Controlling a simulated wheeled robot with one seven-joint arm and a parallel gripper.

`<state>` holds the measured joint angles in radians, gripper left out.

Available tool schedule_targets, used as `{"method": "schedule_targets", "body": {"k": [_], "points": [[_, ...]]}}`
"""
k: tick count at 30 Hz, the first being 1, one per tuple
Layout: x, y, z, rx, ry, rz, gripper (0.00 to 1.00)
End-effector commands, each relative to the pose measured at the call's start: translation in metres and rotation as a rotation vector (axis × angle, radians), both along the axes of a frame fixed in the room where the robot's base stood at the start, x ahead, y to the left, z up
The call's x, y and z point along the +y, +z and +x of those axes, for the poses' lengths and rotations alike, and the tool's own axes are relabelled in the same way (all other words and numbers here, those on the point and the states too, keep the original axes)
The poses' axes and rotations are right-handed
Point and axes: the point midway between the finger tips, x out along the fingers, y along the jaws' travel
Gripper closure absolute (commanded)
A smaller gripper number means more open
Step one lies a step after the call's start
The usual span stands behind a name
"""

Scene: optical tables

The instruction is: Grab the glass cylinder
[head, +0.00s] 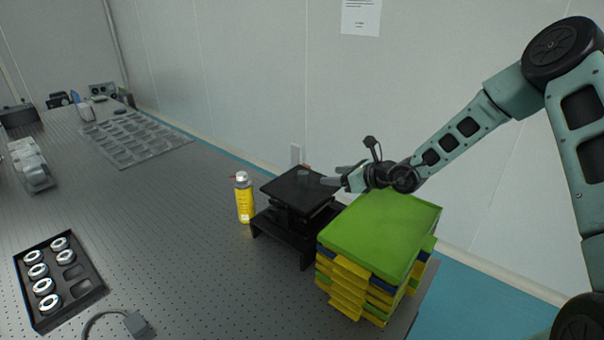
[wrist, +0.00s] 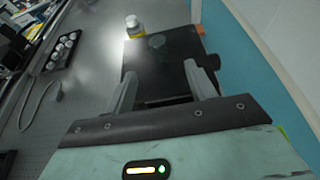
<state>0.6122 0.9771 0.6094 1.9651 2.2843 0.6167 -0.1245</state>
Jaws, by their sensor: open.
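The glass cylinder (head: 303,174) is a small, faint, see-through shape on top of the black raised platform (head: 290,190). In the wrist view the cylinder (wrist: 156,41) shows as a pale round outline on the far part of the platform's dark top (wrist: 150,62). My gripper (head: 331,176) is open and empty, just right of the cylinder at about platform-top height. In the wrist view my gripper (wrist: 160,71) has its two fingers spread apart, with the cylinder ahead of the tips, roughly between their lines and not touched.
A yellow spray can (head: 244,200) stands just left of the platform. A stack of green, yellow and blue trays (head: 380,235) stands in front of it, below my arm. A black tray of round parts (head: 60,280) lies at the left. The wall (head: 330,110) is behind.

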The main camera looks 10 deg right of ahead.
Motion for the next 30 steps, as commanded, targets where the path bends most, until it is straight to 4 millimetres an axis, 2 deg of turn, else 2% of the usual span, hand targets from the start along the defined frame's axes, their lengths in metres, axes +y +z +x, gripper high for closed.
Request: {"method": "schedule_targets", "body": {"k": [3, 13, 23, 30], "points": [[0.016, -0.006, 0.018, 0.002, 0.003, 0.003, 0.44], [0.046, -0.028, 0.061, -0.001, 0.003, 0.001, 0.44], [0.058, -0.036, 0.076, -0.001, 0.004, 0.0, 0.44], [0.075, -0.047, 0.096, 0.0, 0.004, 0.0, 0.44]]}}
